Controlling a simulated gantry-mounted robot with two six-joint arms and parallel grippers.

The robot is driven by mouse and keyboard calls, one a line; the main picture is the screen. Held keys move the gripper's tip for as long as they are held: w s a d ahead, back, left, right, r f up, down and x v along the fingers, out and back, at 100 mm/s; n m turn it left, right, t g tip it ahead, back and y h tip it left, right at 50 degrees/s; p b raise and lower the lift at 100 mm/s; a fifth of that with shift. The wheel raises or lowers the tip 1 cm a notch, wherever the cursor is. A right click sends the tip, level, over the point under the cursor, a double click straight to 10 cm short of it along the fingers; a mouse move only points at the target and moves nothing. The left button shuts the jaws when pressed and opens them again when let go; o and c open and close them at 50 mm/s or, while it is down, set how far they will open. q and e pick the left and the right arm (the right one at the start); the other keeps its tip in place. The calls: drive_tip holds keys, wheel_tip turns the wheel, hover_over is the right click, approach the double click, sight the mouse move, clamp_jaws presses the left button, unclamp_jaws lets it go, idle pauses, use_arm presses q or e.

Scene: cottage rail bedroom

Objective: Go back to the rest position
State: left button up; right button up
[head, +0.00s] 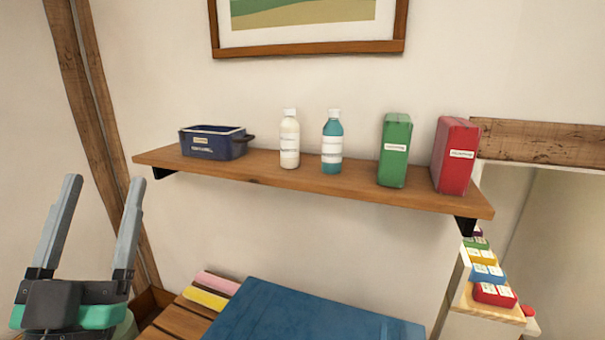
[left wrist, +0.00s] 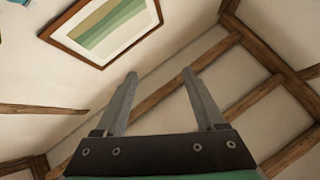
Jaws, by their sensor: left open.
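My left gripper (head: 100,228) stands at the lower left of the head view with its two grey fingers pointing up. The fingers are spread apart and nothing is between them. It is left of and below the wall shelf, clear of it. In the left wrist view the same gripper (left wrist: 158,98) is open and empty, facing the upper wall and the ceiling beams. My right gripper is not in either view.
A wooden shelf (head: 265,170) holds a dark blue bin (head: 214,145), a white bottle (head: 289,142), a teal bottle (head: 332,145), a green box (head: 394,152) and a red box (head: 454,156). Below is a blue surface (head: 300,315). A picture frame (head: 310,48) hangs above.

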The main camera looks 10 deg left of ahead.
use_arm(q)
drive_tip(key=s+d+r+m+t+h+p, duration=0.2)
drive_tip(key=s+d+r+h, duration=0.5)
drive_tip(key=d+r+h, duration=0.35)
wheel_tip(320, 180, up, 35)
drive_tip(key=w+y+p, duration=0.1)
drive_tip(key=y+p, duration=0.1)
drive_tip(key=p, duration=3.5)
wheel_tip(320, 180, down, 43)
drive_tip(key=b, duration=4.3)
drive_tip(key=shift+a+g, duration=0.3)
drive_tip(key=shift+w+f+h+b, duration=0.1)
drive_tip(key=shift+h+b, duration=0.15)
drive_tip(key=shift+b, duration=0.05)
drive_tip(key=shift+c, duration=0.2)
